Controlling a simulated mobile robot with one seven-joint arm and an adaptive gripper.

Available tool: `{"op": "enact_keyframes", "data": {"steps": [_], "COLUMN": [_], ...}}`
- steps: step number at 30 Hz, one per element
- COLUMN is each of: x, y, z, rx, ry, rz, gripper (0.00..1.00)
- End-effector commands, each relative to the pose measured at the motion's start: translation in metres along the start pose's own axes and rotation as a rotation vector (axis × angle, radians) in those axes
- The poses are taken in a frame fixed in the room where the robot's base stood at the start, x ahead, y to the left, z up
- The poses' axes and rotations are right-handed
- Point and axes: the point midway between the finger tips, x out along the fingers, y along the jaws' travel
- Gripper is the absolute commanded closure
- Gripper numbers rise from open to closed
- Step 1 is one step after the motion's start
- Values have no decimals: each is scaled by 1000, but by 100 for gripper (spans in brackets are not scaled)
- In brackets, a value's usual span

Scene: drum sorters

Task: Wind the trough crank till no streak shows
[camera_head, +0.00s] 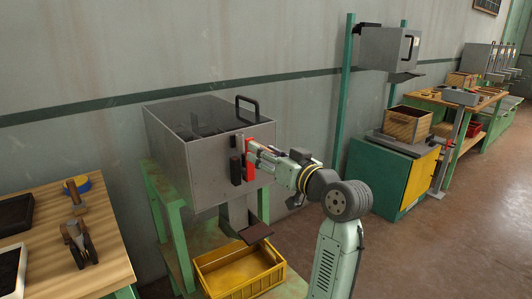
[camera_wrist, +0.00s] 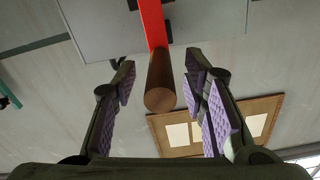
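The trough is a grey metal box (camera_head: 215,160) on a green stand, with a see-through lid and dark contents; I cannot make out a streak. Its red crank arm (camera_head: 262,144) is on the front face and also shows in the wrist view (camera_wrist: 152,22). A brown cylindrical crank handle (camera_wrist: 160,85) points toward the wrist camera. My gripper (camera_wrist: 160,78) is open, its purple-padded fingers on either side of the handle with gaps at both sides. In the head view my gripper (camera_head: 252,160) is close against the front of the box, partly hiding the crank.
A yellow crate (camera_head: 240,284) sits under the trough's chute. A wooden bench (camera_head: 100,255) with trays and tools stands at left. A green and yellow cabinet (camera_head: 385,180) bearing a wooden box (camera_head: 407,124) stands at right. The floor at right is open.

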Motion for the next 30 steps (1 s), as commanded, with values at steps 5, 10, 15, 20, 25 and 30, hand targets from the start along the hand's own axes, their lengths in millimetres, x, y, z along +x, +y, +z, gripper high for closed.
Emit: {"op": "enact_keyframes", "data": {"steps": [5, 10, 15, 20, 25, 30], "x": [0, 0, 0, 0, 0, 0], "y": [0, 0, 0, 0, 0, 0], "z": [0, 0, 0, 0, 0, 0], "rx": [0, 0, 0, 0, 0, 0], "ry": [0, 1, 1, 1, 1, 1], "rz": [0, 0, 0, 0, 0, 0], "gripper": [70, 81, 92, 100, 100, 100]}}
